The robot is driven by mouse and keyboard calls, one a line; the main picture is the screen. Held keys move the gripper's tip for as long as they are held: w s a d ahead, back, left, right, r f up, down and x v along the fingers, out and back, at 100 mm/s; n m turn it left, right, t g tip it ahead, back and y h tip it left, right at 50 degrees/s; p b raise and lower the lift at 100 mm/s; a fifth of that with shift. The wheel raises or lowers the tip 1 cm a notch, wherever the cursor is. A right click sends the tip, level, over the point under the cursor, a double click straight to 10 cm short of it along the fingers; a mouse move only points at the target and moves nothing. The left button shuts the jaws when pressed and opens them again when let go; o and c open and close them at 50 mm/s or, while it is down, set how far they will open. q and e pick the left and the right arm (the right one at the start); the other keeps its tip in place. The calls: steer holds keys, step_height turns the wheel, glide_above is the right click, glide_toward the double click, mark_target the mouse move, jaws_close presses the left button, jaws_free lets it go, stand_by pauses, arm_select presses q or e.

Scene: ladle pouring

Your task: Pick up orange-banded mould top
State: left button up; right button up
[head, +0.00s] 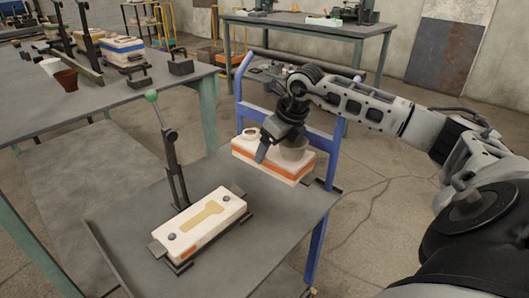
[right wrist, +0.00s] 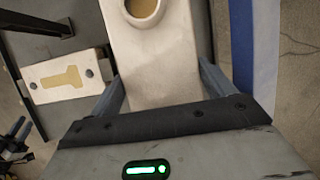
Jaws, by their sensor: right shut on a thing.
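The orange-banded mould top (head: 268,169) is a long white block with an orange stripe, at the back of the grey cart top. My right gripper (head: 268,147) comes down over it from above. In the right wrist view the gripper's two fingers (right wrist: 160,92) are shut on the white block (right wrist: 155,60), one on each side. A round cup with a tan inside (right wrist: 146,8) is on its upper face. Whether the block touches the cart top is hard to tell.
An open white mould half (head: 200,226) with a tan, handle-shaped recess lies at the cart's front, beside a lever clamp with a green knob (head: 151,95). A blue rail (head: 318,215) edges the cart. A bench with other moulds (head: 122,47) stands left.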

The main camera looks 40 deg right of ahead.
mark_target(301, 147)
steer(key=s+r, duration=0.1)
steer(key=s, duration=0.1)
steer(key=s+r, duration=0.1)
steer(key=s, duration=0.1)
steer(key=s+r+b, duration=0.1)
steer(key=s, duration=0.2)
steer(key=shift+r, duration=0.35)
steer(key=shift+s+r, duration=0.45)
steer(key=shift+s, duration=0.4)
steer(key=shift+s+r, duration=0.1)
steer(key=shift+s, duration=0.2)
